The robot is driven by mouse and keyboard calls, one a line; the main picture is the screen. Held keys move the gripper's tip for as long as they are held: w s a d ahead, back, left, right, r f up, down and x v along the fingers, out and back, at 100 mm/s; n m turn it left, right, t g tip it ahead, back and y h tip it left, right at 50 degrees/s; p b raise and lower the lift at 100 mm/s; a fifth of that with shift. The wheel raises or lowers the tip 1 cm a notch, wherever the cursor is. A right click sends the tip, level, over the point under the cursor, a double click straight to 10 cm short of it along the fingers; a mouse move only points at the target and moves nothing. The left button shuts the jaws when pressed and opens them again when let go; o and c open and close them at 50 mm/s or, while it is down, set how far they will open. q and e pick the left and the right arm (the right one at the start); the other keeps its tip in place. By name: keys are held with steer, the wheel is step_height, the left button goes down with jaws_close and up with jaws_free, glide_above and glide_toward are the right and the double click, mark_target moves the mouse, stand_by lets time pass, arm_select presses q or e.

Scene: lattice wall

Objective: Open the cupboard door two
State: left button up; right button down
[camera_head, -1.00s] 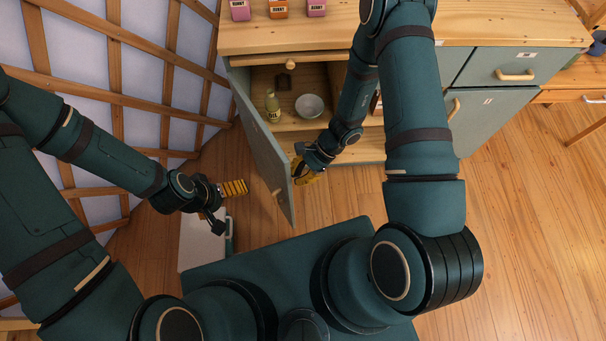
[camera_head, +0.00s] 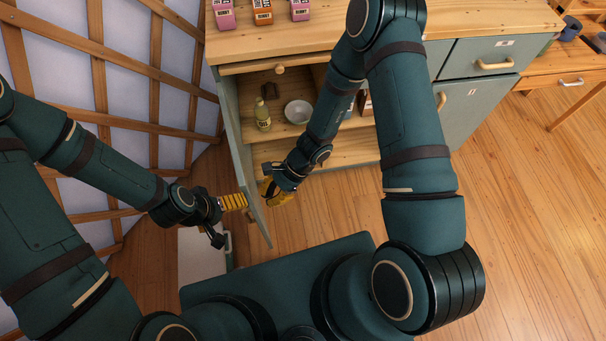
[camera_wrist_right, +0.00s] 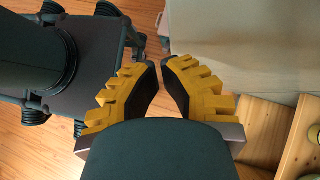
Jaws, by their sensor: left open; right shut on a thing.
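The grey-green cupboard door (camera_head: 242,165) stands swung out on the left side of the cupboard, its free end toward me. It also fills the upper right of the right wrist view (camera_wrist_right: 250,40). My right gripper (camera_head: 270,191) is at the door's inner side, near its free end. In the right wrist view its yellow fingers (camera_wrist_right: 161,66) are closed in at the door's edge; what lies between the tips is hard to see. My left gripper (camera_head: 243,201) is on the door's outer side, its yellow fingers close to the panel; contact cannot be told.
Inside the open cupboard are a yellow-green bottle (camera_head: 262,115) and a white bowl (camera_head: 298,111). Pink and orange boxes (camera_head: 262,12) stand on the wooden counter. A lattice wall (camera_head: 125,70) is close on the left. Wooden floor (camera_head: 450,220) lies free at the right.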

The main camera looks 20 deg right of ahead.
steer(key=v, duration=1.2)
